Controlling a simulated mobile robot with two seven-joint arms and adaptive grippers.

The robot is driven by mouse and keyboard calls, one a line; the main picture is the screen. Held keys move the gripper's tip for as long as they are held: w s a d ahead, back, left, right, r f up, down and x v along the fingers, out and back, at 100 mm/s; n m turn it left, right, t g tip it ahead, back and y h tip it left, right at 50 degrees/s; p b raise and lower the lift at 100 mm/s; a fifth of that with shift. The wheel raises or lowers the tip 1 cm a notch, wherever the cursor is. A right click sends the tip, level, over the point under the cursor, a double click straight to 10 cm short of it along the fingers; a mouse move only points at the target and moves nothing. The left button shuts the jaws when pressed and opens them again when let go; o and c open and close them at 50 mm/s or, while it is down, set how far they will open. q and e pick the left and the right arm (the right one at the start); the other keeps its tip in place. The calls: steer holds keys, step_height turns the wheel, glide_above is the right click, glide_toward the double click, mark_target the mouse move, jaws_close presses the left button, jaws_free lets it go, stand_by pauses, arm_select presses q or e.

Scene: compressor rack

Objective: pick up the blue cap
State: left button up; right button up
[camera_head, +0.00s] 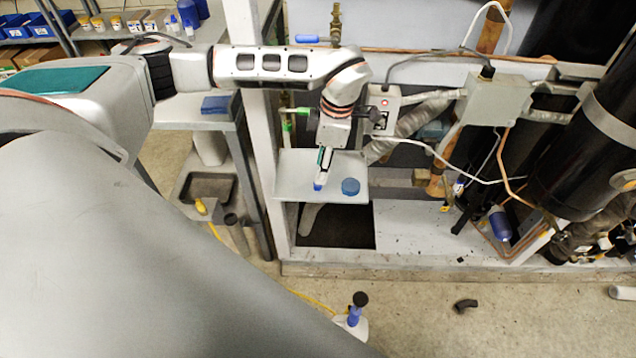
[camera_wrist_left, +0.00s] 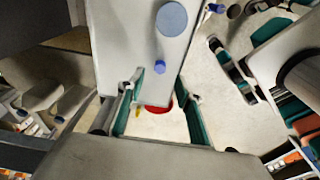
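A round, flat blue cap (camera_head: 350,186) lies on a small grey shelf (camera_head: 292,188) in the head view. In the left wrist view a pale-blue disc, seemingly the same cap (camera_wrist_left: 171,18), lies on the shelf surface (camera_wrist_left: 125,30), beyond the fingertips. A smaller blue cylinder (camera_wrist_left: 160,67) is nearer the fingers; in the head view a blue spot (camera_head: 318,187) shows at the fingertips. My left gripper (camera_head: 323,172) points down over the shelf, left of the round cap. Its teal-padded fingers (camera_wrist_left: 160,86) are apart, with nothing visibly gripped.
A white post (camera_head: 250,110) stands left of the shelf. A grey control box (camera_head: 384,108) and pipes are behind it; black cylinders (camera_head: 575,130) stand at right. A white bottle with a blue top (camera_head: 353,318) stands on the floor. A red object (camera_wrist_left: 160,102) shows near the fingers.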

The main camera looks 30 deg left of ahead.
mark_target(318, 185)
arm_select(q)
steer(key=f, duration=0.5)
steer(key=shift+s+a+f, duration=0.2)
steer(key=shift+s+a, duration=0.05)
steer(key=shift+a, duration=0.05)
steer(key=shift+c, duration=0.2)
steer(key=c, duration=0.8)
